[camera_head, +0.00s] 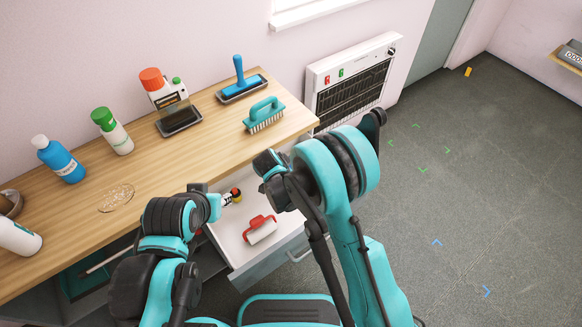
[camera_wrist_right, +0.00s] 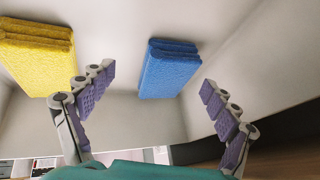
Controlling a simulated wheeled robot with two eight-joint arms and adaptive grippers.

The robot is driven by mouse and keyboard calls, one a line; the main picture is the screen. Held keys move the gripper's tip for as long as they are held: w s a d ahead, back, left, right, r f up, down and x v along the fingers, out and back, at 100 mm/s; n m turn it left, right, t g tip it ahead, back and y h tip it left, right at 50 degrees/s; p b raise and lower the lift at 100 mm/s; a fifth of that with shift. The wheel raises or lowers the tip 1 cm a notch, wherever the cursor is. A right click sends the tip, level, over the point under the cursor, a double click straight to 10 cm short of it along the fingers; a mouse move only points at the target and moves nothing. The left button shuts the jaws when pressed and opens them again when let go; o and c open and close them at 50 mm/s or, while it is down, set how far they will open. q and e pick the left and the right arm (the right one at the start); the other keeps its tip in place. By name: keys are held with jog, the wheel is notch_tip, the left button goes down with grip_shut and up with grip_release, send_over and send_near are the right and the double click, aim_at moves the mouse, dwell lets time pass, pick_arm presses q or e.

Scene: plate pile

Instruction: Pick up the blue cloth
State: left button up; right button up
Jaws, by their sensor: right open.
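The blue cloth (camera_wrist_right: 168,68) shows in the right wrist view as a thick folded block on a white surface, near the picture's middle. My right gripper (camera_wrist_right: 157,80) is open, with its purple-padded fingers spread on either side of the cloth's image. Nothing is between the fingers, and the cloth looks apart from them. In the head view the blue cloth is not visible, and my right arm covers part of the open drawer. My left arm's end is over the counter's front edge, near the drawer; its finger state is unclear.
A yellow folded cloth (camera_wrist_right: 38,58) lies left of the blue one. The open white drawer (camera_head: 230,242) holds a red-handled item (camera_head: 261,229). The wooden counter (camera_head: 165,170) carries bottles, a teal brush (camera_head: 264,114) and a blue-handled tool (camera_head: 240,80). Floor on the right is mostly clear.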

jog(key=w, duration=0.1)
jog(key=w+d+f+b, duration=0.1)
jog(key=w+f, duration=0.1)
jog(key=w, duration=0.1)
jog(key=shift+d+b, duration=0.3)
jog(key=shift+b, duration=0.05)
jog(key=shift+w+f, duration=0.2)
jog(key=shift+f, duration=0.1)
jog(key=shift+f+b, duration=0.2)
jog(key=shift+b, duration=0.2)
